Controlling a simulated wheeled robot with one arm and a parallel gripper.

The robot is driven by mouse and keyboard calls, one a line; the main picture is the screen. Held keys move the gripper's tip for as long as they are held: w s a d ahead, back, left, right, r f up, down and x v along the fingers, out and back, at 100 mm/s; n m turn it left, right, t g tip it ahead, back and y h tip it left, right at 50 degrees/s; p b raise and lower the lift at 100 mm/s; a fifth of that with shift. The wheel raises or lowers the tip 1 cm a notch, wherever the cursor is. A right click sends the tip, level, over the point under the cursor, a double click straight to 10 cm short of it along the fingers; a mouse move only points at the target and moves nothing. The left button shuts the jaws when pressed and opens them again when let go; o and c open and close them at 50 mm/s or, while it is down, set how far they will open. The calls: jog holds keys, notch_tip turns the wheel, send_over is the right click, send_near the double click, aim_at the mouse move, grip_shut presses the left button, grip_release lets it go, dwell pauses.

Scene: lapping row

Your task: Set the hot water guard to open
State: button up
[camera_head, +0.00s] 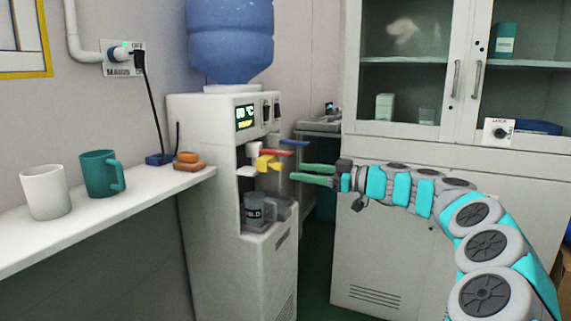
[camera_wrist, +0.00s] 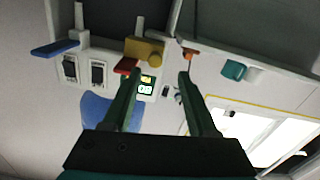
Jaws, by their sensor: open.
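The white water dispenser (camera_head: 190,120) stands left of centre in the head view, under a blue bottle (camera_head: 230,40). On its front are a yellow piece (camera_head: 265,163), which appears to be the hot water guard, a red lever (camera_head: 277,153) just above it, and a blue lever (camera_head: 294,142). In the wrist view, upside down, the yellow piece (camera_wrist: 143,52) is beside the red lever (camera_wrist: 126,66), with the blue lever (camera_wrist: 54,48) at left. My gripper (camera_head: 298,172) is open and empty, just right of the yellow piece and apart from it.
A dark cup (camera_head: 253,209) stands in the dispenser's bay. A shelf (camera_head: 115,205) at left holds a white mug (camera_head: 45,192) and a teal mug (camera_head: 101,173). A grey cabinet (camera_head: 395,225) stands behind my arm. A lit display (camera_head: 245,117) is above the levers.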

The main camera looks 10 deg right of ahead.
aim_at(282, 168)
jog(key=x, duration=0.3)
jog(key=p+x, duration=0.1)
jog(key=x, duration=0.3)
jog(key=shift+w, duration=0.45)
grip_shut()
dwell(1.1)
